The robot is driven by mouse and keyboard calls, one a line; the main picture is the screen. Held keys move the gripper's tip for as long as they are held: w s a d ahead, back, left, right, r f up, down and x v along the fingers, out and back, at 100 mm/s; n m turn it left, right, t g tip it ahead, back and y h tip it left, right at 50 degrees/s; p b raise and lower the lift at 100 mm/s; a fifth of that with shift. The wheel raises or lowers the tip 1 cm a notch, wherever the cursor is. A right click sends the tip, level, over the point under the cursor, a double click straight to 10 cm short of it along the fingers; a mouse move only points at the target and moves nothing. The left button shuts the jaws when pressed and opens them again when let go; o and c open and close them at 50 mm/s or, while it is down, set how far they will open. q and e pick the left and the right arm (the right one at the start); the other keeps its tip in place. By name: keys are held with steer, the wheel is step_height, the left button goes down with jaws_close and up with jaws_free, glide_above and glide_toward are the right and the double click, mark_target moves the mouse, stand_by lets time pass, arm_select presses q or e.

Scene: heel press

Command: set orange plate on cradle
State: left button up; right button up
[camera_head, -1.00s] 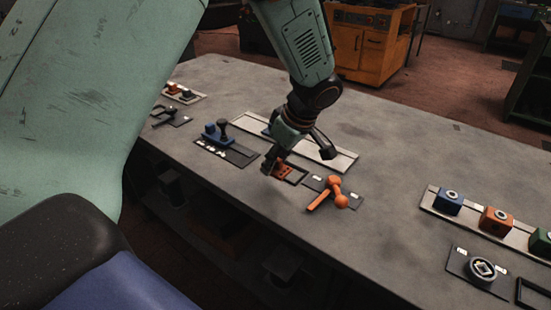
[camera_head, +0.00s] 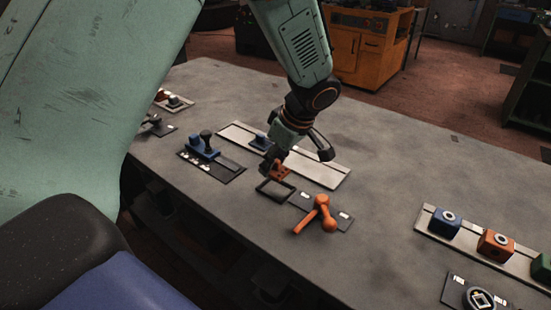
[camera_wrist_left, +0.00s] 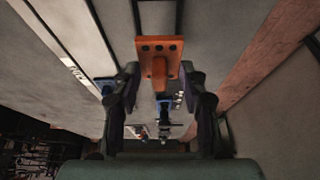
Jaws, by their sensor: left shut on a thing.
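My left gripper (camera_head: 275,163) is shut on an orange plate (camera_head: 282,172) with a row of dark holes. In the left wrist view the orange plate (camera_wrist_left: 150,45) shows with its stem between the fingers of the gripper (camera_wrist_left: 160,78). In the head view the plate appears above the table, by the far edge of a black square frame (camera_head: 262,193). I cannot tell the gap between them, or whether this frame is the cradle. My right gripper is in neither view.
An orange lever (camera_head: 320,214) stands just right of the frame. A blue-handled fixture (camera_head: 200,148) is to the left. Colored blocks (camera_head: 494,244) stand at right. The middle right tabletop is clear.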

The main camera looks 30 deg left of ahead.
mark_target(276, 170)
arm_select(q)
steer(key=shift+w+d+f, duration=0.2)
steer(key=shift+w+f, duration=0.05)
steer(key=shift+f, duration=0.2)
steer(key=shift+f+b, duration=0.35)
steer(key=shift+b, duration=0.05)
steer(key=shift+s+a+f+b, duration=0.1)
steer(key=shift+s+f+b, duration=0.05)
steer(key=shift+f+b, duration=0.25)
steer(key=shift+s+a+f+b, duration=0.15)
steer(key=shift+f+b, duration=0.1)
steer(key=shift+f, duration=0.25)
steer(key=shift+d+f, duration=0.15)
steer(key=shift+f, duration=0.2)
steer(key=shift+w+f+b, duration=0.25)
steer(key=shift+f+b, duration=0.3)
steer(key=shift+b, duration=0.1)
steer(key=shift+r, duration=0.1)
steer(key=shift+s+r, duration=0.1)
steer(key=shift+s, duration=0.05)
steer(key=shift+f, duration=0.25)
